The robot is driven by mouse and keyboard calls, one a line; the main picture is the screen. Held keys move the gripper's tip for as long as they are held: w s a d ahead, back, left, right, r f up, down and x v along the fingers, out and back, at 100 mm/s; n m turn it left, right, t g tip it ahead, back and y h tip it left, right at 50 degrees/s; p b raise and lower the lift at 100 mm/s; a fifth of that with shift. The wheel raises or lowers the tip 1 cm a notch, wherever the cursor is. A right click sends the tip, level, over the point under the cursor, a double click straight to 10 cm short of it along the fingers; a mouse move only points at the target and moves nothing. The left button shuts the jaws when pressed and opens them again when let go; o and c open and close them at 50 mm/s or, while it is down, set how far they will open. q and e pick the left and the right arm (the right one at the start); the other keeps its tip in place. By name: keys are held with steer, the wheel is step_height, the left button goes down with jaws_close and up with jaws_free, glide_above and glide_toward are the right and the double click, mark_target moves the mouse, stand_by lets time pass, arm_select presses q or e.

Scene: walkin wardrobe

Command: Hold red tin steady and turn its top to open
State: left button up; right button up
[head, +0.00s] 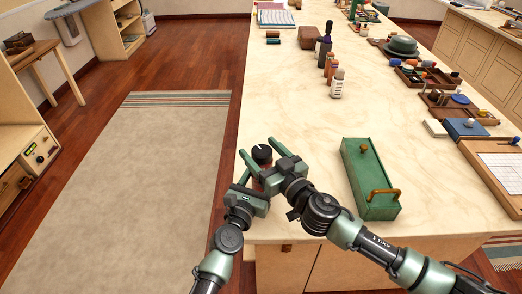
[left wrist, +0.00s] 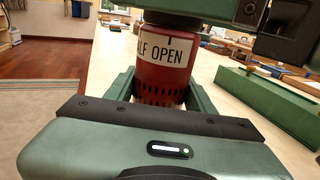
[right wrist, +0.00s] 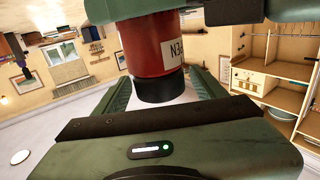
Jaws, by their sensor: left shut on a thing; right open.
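The red tin stands at the near left edge of the marble-look counter; in the head view my grippers hide most of it, and its black round top (head: 262,153) with a white mark shows. In the left wrist view the red tin (left wrist: 162,91) has a white label reading "LF OPEN", cut off at left, with a dark tick line. My left gripper (head: 256,184) is shut on the tin's lower body. My right gripper (head: 261,153) is open, its fingers on either side of the black top, which also shows in the right wrist view (right wrist: 161,89); contact cannot be told.
A green box (head: 367,180) with a wooden handle lies right of my grippers. Bottles (head: 337,84) stand farther back. Trays with small items (head: 450,104) and a blue box (head: 465,128) line the right side. The counter between is clear; its left edge is close.

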steer(key=shift+w, duration=0.1)
steer(key=c, duration=1.4)
steer(key=shift+o, duration=0.2)
